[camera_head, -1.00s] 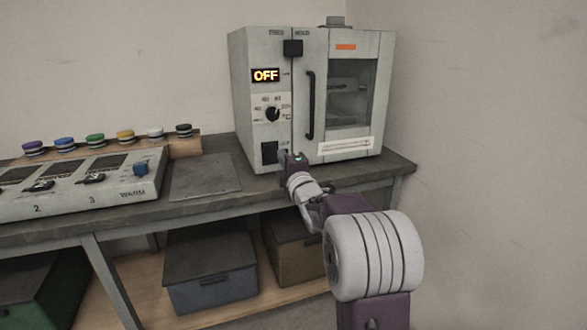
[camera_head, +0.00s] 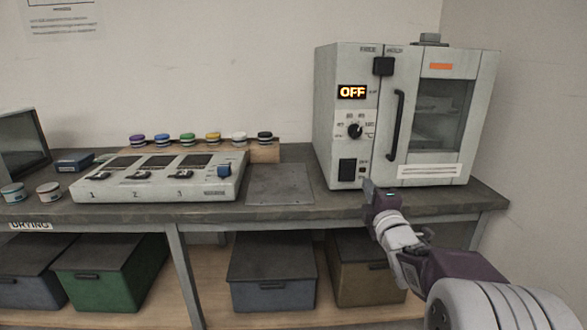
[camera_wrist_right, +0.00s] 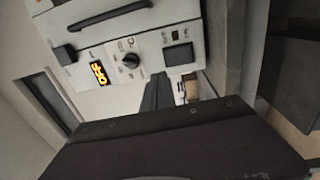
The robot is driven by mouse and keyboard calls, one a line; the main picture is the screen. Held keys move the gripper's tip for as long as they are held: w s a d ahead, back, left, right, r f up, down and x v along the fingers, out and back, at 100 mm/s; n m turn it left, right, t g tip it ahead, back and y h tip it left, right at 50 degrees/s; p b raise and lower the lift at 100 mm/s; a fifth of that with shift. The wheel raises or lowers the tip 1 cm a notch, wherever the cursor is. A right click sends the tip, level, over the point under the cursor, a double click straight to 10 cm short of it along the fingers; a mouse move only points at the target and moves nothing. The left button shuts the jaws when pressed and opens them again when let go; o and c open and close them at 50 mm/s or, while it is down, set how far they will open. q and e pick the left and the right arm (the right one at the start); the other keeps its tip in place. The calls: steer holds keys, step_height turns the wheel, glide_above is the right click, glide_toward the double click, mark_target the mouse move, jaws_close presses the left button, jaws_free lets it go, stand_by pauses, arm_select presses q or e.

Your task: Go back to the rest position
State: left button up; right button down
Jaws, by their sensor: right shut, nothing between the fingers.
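My right gripper (camera_head: 368,186) is in front of the lower left part of the grey oven (camera_head: 328,125), just below its dark square switch (camera_head: 347,170). It is shut and empty. Whether it touches the oven cannot be told. The oven's display (camera_head: 352,92) reads OFF, its dial (camera_head: 355,130) is below that, and its door with a black handle (camera_head: 395,125) is closed. In the right wrist view the dial (camera_wrist_right: 131,60) and the dark switch (camera_wrist_right: 179,54) show sideways, beyond the dark gripper body. My left gripper is not in view.
A numbered control panel (camera_head: 160,188) and a flat grey plate (camera_head: 280,185) lie on the workbench (camera_head: 290,208). Coloured round pieces stand on a wooden rack (camera_head: 262,152) behind. Lidded bins (camera_head: 272,290) fill the shelf below. A wall is close on the right.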

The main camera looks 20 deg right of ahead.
steer(key=w+a+f+n+g+y, duration=0.15)
steer(key=a+f+y, duration=0.3)
steer(key=a, duration=0.75)
steer(key=s+a+f+m+g, duration=0.2)
steer(key=a+f, duration=0.1)
steer(key=f, duration=0.4)
steer(key=s+a+f+m+g, duration=0.2)
steer(key=f+g, duration=0.1)
steer(key=f, duration=0.3)
steer(key=s+a+f+m+g, duration=0.1)
steer(key=s+f+m+g, duration=0.45)
steer(key=s+f, duration=0.35)
steer(key=s+a+f+m+g, duration=0.1)
steer(key=s+f+m+g, duration=0.45)
steer(key=s, duration=0.55)
step_height(320, 180, up, 33)
steer(key=s+m+p, duration=0.1)
steer(key=m+p, duration=0.1)
steer(key=p, duration=3.2)
steer(key=shift+d, duration=0.15)
